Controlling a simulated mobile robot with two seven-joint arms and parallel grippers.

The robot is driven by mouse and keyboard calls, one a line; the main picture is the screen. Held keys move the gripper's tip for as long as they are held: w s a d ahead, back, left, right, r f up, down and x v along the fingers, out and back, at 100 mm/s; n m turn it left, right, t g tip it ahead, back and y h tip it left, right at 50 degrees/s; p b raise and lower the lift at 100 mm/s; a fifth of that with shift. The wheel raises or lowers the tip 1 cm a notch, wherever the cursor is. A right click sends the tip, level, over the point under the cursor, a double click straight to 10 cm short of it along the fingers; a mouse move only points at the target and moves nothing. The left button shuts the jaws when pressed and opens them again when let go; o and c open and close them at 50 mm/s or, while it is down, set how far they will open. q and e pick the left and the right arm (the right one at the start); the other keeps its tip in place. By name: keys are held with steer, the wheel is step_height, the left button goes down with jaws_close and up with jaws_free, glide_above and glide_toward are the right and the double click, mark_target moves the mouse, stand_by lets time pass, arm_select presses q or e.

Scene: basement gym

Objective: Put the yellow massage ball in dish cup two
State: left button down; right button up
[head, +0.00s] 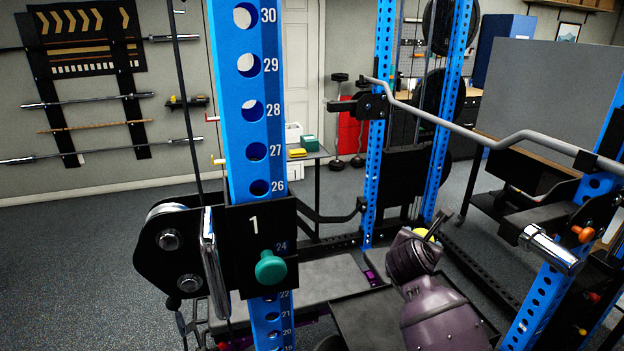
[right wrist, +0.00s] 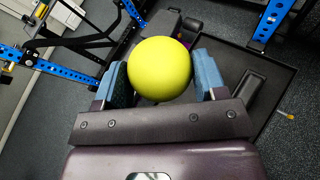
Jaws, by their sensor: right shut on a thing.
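The yellow massage ball (right wrist: 160,68) is held between the two blue-padded fingers of my right gripper (right wrist: 162,78) in the right wrist view. In the head view, the right gripper (head: 436,229) is at the lower right, inside the blue rack, and only a small part of the ball (head: 431,237) shows past it. The ball is off the floor. No dish cup marked two can be made out in either view. My left gripper is out of view.
The near blue upright (head: 248,110) with a teal knob (head: 271,267) stands left of my right arm. A bent grey bar (head: 480,128) crosses the rack above the gripper. A small table (head: 312,156) holding small boxes is behind. Open floor (head: 80,250) lies at left.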

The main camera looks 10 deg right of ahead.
arm_select(q)
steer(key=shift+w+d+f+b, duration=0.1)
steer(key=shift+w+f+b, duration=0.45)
steer(key=shift+b, duration=0.7)
arm_select(e)
steer(key=s+a+f+n+t+y, duration=0.1)
steer(key=s+a+n+y, duration=0.3)
steer(key=s+a, duration=0.2)
steer(key=s+a+f+n+t+y, duration=0.1)
steer(key=s+a+n+y, duration=0.3)
steer(key=a, duration=0.7)
steer(key=shift+s+f+t+y, duration=0.4)
steer(key=shift+s+t+y, duration=0.25)
steer(key=shift+s, duration=0.35)
steer(key=shift+a, duration=0.15)
